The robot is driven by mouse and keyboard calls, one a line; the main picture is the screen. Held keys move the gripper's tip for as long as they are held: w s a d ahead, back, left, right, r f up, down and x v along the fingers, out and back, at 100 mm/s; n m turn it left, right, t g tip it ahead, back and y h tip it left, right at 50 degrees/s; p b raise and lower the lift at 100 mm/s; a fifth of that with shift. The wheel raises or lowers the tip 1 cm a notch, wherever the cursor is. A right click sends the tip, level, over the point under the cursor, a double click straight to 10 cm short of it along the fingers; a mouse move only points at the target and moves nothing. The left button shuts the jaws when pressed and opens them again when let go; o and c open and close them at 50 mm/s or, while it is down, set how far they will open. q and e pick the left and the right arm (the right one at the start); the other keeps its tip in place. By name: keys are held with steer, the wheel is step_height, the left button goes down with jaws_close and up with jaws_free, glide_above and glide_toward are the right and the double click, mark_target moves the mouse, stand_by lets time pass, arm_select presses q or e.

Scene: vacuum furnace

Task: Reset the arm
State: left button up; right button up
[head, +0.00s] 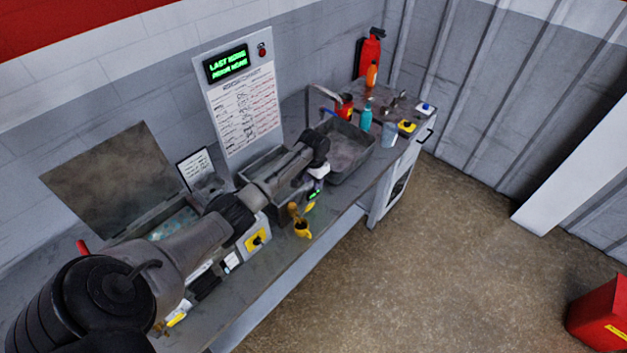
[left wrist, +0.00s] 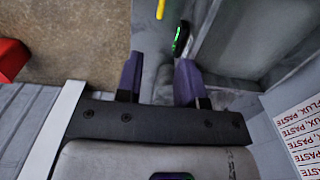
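My left arm reaches from the lower left over the grey workbench (head: 275,275) in the head view. Its gripper (head: 316,184) is over the bench, beside the sink basin. In the left wrist view the two purple fingers of the left gripper (left wrist: 158,78) stand apart, with nothing held between them. A small dark item with a green light (left wrist: 180,38) lies beyond the fingertips, and a yellow strip (left wrist: 160,9) shows at the top edge. My right gripper is in neither view.
A grey basin (head: 349,151), teal bottle (head: 366,117) and orange bottle (head: 372,74) are toward the back right. An open-lidded box (head: 112,185) is at left. Floor at right is clear except a red box (head: 601,310).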

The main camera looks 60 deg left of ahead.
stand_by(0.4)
arm_select(q)
steer(key=w+d+r+m+t+y, duration=0.1)
steer(key=w+d+r+t+y, duration=0.15)
steer(key=r, duration=0.55)
steer(key=w+d+r+m+t+y, duration=0.1)
steer(key=w+d+r+t, duration=0.25)
steer(key=r, duration=0.45)
steer(key=s+d+r+m+t+p, duration=0.1)
steer(key=s+d, duration=0.1)
steer(key=d, duration=0.5)
steer(key=s+d+r+m+t, duration=0.1)
steer(key=s+d+r+t, duration=0.15)
steer(key=d, duration=0.35)
steer(key=s+d+f+m+h+p, duration=0.1)
steer(key=s+d+f+h+p, duration=0.15)
steer(key=s+d, duration=0.85)
steer(key=s+d+f+g, duration=0.1)
steer(key=s+f+g, duration=0.1)
steer(key=s, duration=0.4)
steer(key=s+d+f+g, duration=0.1)
steer(key=s+f, duration=0.4)
steer(key=s, duration=0.2)
steer(key=s+d+f+g+h, duration=0.1)
steer(key=s+d+f+g, duration=0.1)
steer(key=s+f, duration=0.2)
steer(key=s, duration=0.3)
steer(key=shift+f+g+p, duration=0.2)
steer(key=shift+g+p, duration=0.15)
steer(key=shift+p, duration=0.05)
